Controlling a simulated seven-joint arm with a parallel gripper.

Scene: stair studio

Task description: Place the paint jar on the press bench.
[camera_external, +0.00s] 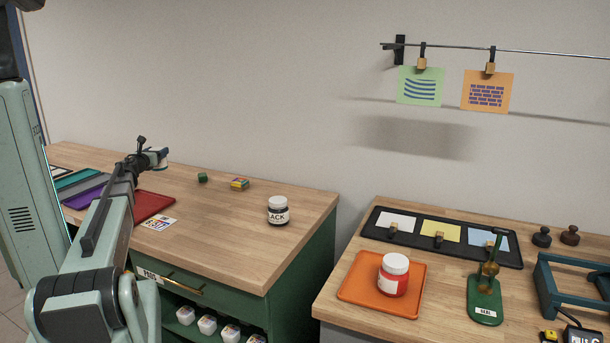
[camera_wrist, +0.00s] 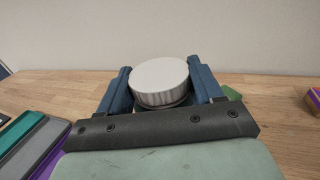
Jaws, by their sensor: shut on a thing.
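My gripper (camera_external: 155,159) is over the back left of the left bench (camera_external: 222,222). In the wrist view its blue fingers (camera_wrist: 160,78) are shut on a jar with a ribbed white lid (camera_wrist: 160,80). A paint jar labelled "LACK" (camera_external: 278,211), with the label partly turned away, stands upright on the left bench. A red paint jar (camera_external: 394,276) stands upright on an orange tray (camera_external: 352,291) on the right bench (camera_external: 336,304), which carries a green seal press (camera_external: 485,294).
A black tray (camera_external: 370,233) with coloured cards, dark stamps (camera_external: 541,237) and a blue frame (camera_external: 548,287) occupy the right bench. A gap separates the benches. A green block (camera_external: 202,177), small box (camera_external: 240,184) and red tray (camera_external: 153,207) lie on the left bench.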

